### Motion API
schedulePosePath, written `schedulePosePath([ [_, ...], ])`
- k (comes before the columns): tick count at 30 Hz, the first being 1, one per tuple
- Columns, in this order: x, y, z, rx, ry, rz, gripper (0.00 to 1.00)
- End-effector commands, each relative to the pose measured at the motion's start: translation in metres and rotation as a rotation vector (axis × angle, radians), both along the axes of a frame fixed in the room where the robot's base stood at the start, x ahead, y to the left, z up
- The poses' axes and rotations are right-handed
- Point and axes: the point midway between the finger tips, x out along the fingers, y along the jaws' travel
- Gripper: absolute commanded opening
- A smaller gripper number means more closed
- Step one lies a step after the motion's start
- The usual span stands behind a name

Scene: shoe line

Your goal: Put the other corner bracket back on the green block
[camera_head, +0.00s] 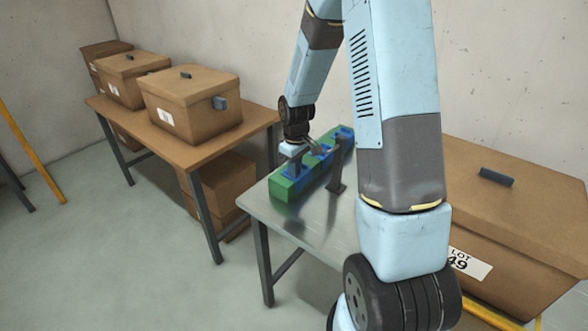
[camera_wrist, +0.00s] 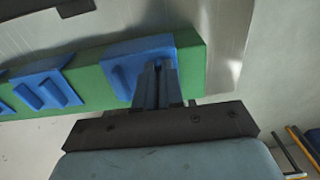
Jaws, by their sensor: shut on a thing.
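The long green block (camera_head: 284,191) lies on the grey metal table, with blue corner brackets along its top. In the wrist view the green block (camera_wrist: 192,66) runs across the picture. My gripper (camera_wrist: 157,72) is shut on the blue corner bracket (camera_wrist: 122,72) at the block's near end. This bracket lies over the block's top; whether its underside fully touches is hidden. Another blue bracket (camera_wrist: 47,90) sits further along the block, to the left in the wrist view. In the head view my gripper (camera_head: 296,158) is low over the block's near end.
A dark upright post (camera_head: 337,165) stands on the metal table (camera_head: 310,222) close beside the block. A large lidded carton (camera_head: 535,215) is at the right. A brown table (camera_head: 190,152) with several cartons stands at the left. Open floor (camera_head: 150,270) lies in front.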

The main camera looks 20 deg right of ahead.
Motion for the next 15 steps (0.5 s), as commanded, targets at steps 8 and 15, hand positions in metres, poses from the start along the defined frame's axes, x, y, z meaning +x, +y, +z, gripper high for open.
schedulePosePath([
  [8, -0.0005, -0.0005, -0.0002, 0.0, 0.001, -0.001, 0.11],
  [15, -0.0008, -0.0006, -0.0002, 0.0, 0.002, -0.001, 0.34],
])
